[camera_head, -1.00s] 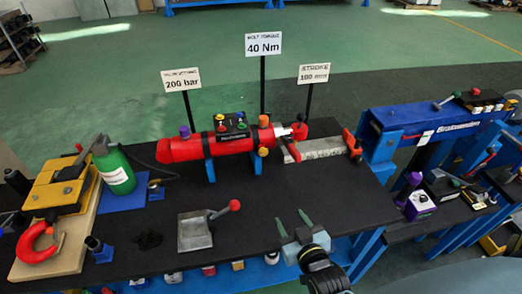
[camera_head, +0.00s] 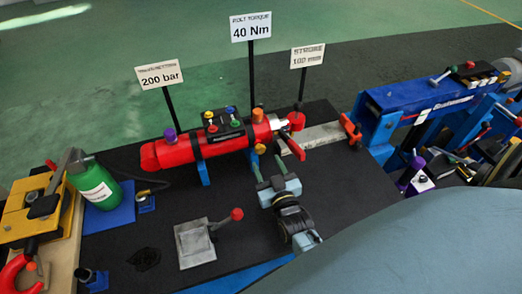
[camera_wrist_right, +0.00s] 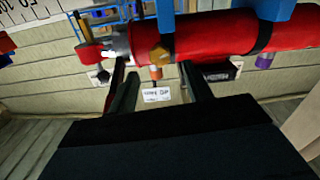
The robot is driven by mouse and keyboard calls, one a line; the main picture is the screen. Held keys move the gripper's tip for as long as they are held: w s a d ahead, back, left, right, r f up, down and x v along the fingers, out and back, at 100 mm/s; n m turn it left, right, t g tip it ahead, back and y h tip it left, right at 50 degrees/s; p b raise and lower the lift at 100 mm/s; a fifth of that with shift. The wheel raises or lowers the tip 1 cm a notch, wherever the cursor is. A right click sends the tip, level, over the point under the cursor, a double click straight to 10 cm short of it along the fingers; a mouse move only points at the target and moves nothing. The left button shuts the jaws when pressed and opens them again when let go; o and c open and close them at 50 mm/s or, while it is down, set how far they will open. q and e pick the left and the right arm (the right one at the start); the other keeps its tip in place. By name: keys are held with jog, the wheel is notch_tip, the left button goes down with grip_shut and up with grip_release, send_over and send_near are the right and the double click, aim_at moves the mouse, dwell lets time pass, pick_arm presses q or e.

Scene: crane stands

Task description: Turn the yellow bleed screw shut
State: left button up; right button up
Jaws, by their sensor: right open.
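A red cylinder (camera_head: 165,154) rests on blue supports on the dark bench; it also spans the top of the right wrist view (camera_wrist_right: 215,35). A yellow-orange knob (camera_head: 260,148) sits low on its near side at the right end; I take this as the bleed screw. In the right wrist view, a brassy fitting with an orange end (camera_wrist_right: 155,73) appears between the finger lines. My right gripper (camera_head: 266,166) is open, its fingers pointing at that end of the cylinder, just in front of the knob. I cannot tell whether they touch it. My left gripper is out of view.
A small valve block (camera_head: 222,130) with coloured knobs tops the cylinder. An orange knob (camera_head: 257,114) stands beside it. Signs on posts rise behind. A grey plate with a red-knobbed lever (camera_head: 236,214) lies in front.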

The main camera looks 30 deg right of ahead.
aim_at(261, 151)
jog(key=x, duration=0.5)
jog(key=shift+w+d, duration=0.1)
jog(key=shift+w, duration=0.35)
jog(key=shift+c, duration=0.3)
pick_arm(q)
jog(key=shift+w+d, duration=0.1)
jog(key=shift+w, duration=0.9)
pick_arm(e)
jog(key=c, duration=0.9)
